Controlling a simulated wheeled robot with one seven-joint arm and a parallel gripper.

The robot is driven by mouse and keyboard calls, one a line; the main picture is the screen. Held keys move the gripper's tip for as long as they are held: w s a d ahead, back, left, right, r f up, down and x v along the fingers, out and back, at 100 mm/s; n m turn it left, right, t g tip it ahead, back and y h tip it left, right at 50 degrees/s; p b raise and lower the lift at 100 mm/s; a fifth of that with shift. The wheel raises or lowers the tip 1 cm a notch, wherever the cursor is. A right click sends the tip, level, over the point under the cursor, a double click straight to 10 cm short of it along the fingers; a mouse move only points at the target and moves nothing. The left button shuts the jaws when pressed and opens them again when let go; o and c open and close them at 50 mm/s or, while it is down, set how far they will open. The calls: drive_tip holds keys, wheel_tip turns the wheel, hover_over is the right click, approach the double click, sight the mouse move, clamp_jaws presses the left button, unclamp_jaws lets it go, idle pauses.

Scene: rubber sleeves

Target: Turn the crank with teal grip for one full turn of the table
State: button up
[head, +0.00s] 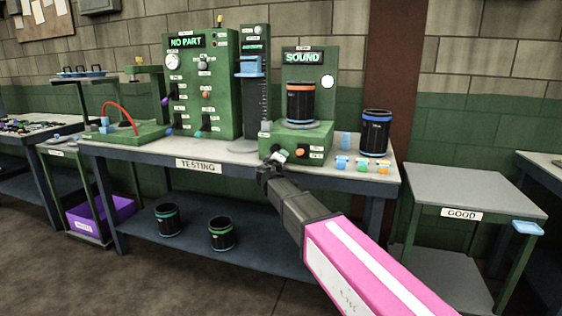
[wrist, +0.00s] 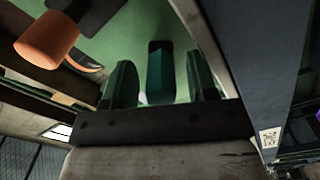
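The green test stand (head: 318,135) with a lit SOUND display (head: 303,57) stands on the testing bench. A black sleeve with orange bands (head: 299,104) stands upright on its table. My gripper (head: 268,168) is at the left part of the stand's front. In the wrist view the teal grip (wrist: 160,72) lies between my two fingers (wrist: 162,88), with a visible gap on each side, so the gripper looks open around it.
A blue-banded sleeve (head: 376,134) stands at the bench's right, near small coloured pieces (head: 358,164). A NO PART panel (head: 200,90) and a column with a blue slide (head: 251,67) stand left. Two sleeves (head: 168,219) are on the lower shelf. A GOOD table (head: 475,190) is right.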

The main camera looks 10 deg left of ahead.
idle(0.3)
drive_tip(key=n, duration=0.1)
drive_tip(key=r+n, duration=0.1)
drive_tip(key=n, duration=0.1)
drive_tip(key=shift+d+r, duration=0.1)
drive_tip(key=shift+d, duration=0.25)
drive_tip(key=n, duration=0.1)
drive_tip(key=r+n, duration=0.1)
drive_tip(key=n, duration=0.1)
drive_tip(key=shift+d+r+n, duration=0.15)
drive_tip(key=shift+r+n, duration=0.15)
drive_tip(key=r+n, duration=0.1)
drive_tip(key=n, duration=0.1)
drive_tip(key=r+n, duration=0.1)
drive_tip(key=n, duration=0.1)
drive_tip(key=shift+a, duration=0.2)
drive_tip(key=n, duration=0.1)
drive_tip(key=r+n, duration=0.1)
drive_tip(key=n, duration=0.1)
drive_tip(key=shift+a, duration=0.3)
drive_tip(key=s, duration=1.1)
drive_tip(key=d+f+m+g+h, duration=0.1)
drive_tip(key=d+f+m+g, duration=0.4)
drive_tip(key=d+f, duration=0.7)
drive_tip(key=w+d+f+m+g+h, duration=0.1)
drive_tip(key=d+f+m+g, duration=0.3)
drive_tip(key=d+f+m, duration=0.4)
drive_tip(key=shift+w+d+f+g+h, duration=0.15)
drive_tip(key=shift+d+f+g+h, duration=0.4)
drive_tip(key=shift+d+f, duration=2.5)
